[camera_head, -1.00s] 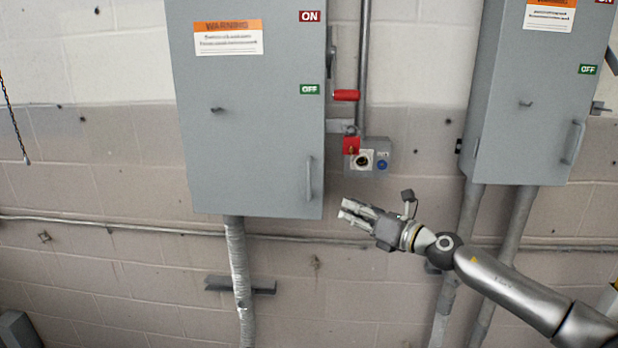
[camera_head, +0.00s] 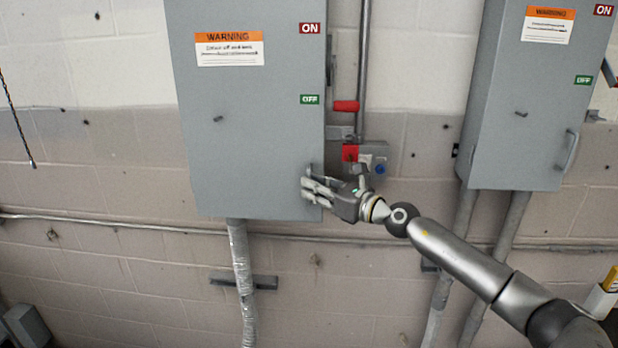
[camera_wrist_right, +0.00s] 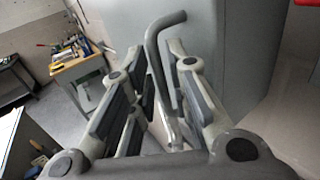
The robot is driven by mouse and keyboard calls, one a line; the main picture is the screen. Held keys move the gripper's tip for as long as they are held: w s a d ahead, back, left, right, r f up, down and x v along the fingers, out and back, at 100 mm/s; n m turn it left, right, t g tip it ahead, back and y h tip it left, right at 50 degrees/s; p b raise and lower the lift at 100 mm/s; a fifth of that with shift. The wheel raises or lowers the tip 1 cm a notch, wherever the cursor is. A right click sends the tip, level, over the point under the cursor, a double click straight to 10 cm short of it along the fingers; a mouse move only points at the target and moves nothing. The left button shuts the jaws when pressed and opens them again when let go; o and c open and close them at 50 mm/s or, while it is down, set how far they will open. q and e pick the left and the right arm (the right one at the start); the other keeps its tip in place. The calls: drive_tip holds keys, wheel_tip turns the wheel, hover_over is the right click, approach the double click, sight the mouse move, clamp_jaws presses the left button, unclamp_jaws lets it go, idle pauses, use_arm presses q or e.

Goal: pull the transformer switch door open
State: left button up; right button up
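The transformer switch door (camera_head: 255,150) is the grey front of the large wall box in the head view, and it looks shut. Its vertical handle (camera_head: 310,169) is at the lower right; my right gripper (camera_head: 305,190) covers most of it. In the right wrist view, the dark bent handle (camera_wrist_right: 153,48) stands between the open fingers of my right gripper (camera_wrist_right: 157,62), with visible space on the left side. I cannot tell whether the right finger touches it. My left gripper is not in view.
A red lever (camera_head: 346,106) and a small switch box (camera_head: 378,153) sit just right of the door. A second grey box (camera_head: 530,100) hangs further right. A conduit (camera_head: 240,265) runs down below the door. A wooden table (camera_wrist_right: 80,70) shows in the wrist view.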

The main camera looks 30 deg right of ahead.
drive_tip(key=shift+x, duration=0.95)
clamp_jaws()
